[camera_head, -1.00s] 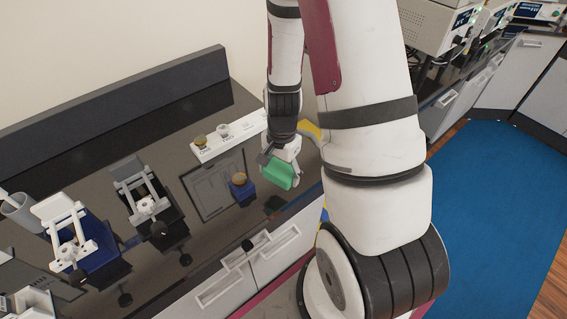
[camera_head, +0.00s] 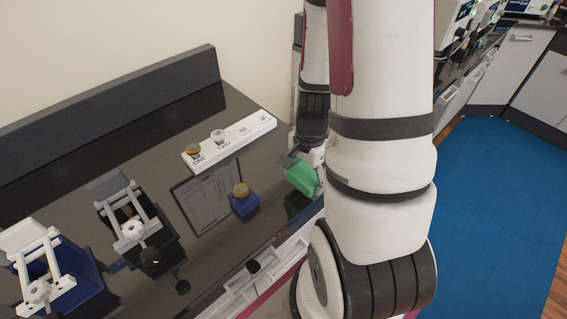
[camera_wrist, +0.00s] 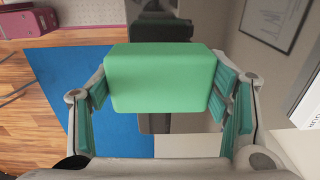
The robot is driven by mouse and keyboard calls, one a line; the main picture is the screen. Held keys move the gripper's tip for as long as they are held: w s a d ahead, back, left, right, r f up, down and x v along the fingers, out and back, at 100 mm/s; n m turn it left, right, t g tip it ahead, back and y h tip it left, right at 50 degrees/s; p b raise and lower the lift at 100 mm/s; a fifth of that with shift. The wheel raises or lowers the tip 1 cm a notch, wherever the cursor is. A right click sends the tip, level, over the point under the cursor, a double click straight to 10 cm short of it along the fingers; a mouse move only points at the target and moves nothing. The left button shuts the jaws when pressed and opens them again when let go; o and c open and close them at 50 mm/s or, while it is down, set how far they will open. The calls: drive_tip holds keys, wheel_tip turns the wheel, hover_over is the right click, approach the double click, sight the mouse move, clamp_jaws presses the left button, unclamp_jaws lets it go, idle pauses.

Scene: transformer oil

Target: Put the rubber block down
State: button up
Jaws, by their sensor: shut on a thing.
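The green rubber block (camera_head: 303,179) is held by my gripper (camera_head: 311,172) at the right end of the dark worktop in the head view. In the wrist view the block (camera_wrist: 161,82) sits between both fingers of my gripper (camera_wrist: 163,92), which are shut on its sides. The block hangs over or close to the front right edge of the worktop. I cannot tell whether its underside touches the surface. My arm hides part of the gripper and the worktop corner.
On the dark worktop (camera_head: 120,182) stand a white rack (camera_head: 231,142) marked ONE and TWO, a blue block with a tan top (camera_head: 243,200), and two white clamp stands (camera_head: 129,222) (camera_head: 40,268). A flat framed sheet (camera_head: 207,196) lies between them. A blue mat (camera_head: 497,190) covers the floor at right.

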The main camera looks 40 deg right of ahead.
drive_tip(key=shift+w+d+f+b, duration=0.2)
drive_tip(key=shift+w+b, duration=0.15)
drive_tip(key=shift+w, duration=0.3)
drive_tip(key=w+d, duration=0.1)
drive_tip(key=w, duration=0.3)
drive_tip(key=w+d+p, duration=0.1)
drive_tip(key=w, duration=0.1)
drive_tip(key=shift+w+d+f, duration=0.15)
drive_tip(key=shift+w+d, duration=0.2)
drive_tip(key=shift+w, duration=0.05)
drive_tip(key=shift+f+p, duration=0.35)
drive_tip(key=shift+f, duration=1.45)
drive_tip(key=o, duration=1.3)
drive_tip(key=shift+f, duration=0.1)
